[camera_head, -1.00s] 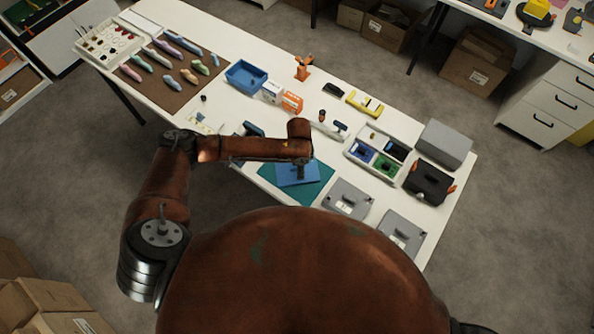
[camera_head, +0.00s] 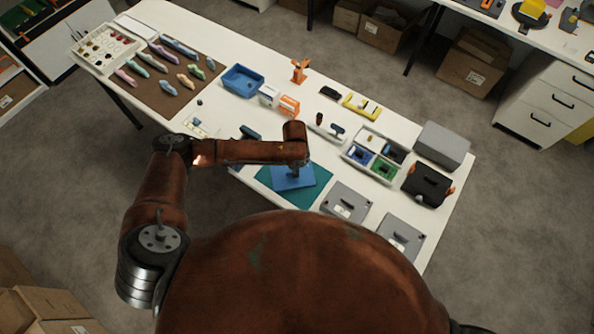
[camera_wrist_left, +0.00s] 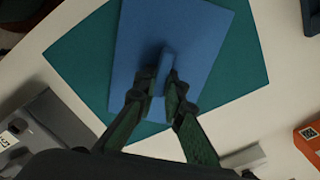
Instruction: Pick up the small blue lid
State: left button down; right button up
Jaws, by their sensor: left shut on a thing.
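The small blue lid (camera_head: 284,184) is a flat blue panel with a raised blue handle bar. It is over the teal mat (camera_head: 318,187) near the table's front edge; I cannot tell whether it touches the mat. In the left wrist view the lid (camera_wrist_left: 195,38) fills the upper middle, with the teal mat (camera_wrist_left: 85,55) around it. My left gripper (camera_head: 294,172) points down from above. In the wrist view its fingers (camera_wrist_left: 160,88) are closed on the lid's handle (camera_wrist_left: 165,68). My right gripper is not in view.
Two grey boxes (camera_head: 346,203) stand right of the mat. A divided tray (camera_head: 375,155), a black case (camera_head: 428,184) and a grey box (camera_head: 442,145) are farther right. A blue bin (camera_head: 242,80) and an orange-and-white carton (camera_head: 289,105) stand behind. My arm crosses the front edge.

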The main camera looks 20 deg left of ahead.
pick_arm(q)
jog(key=s+d+r, duration=0.2)
jog(key=s+r, duration=1)
jog(key=s, duration=0.1)
jog(key=shift+s+d+p, duration=0.3)
jog(key=shift+s, duration=0.05)
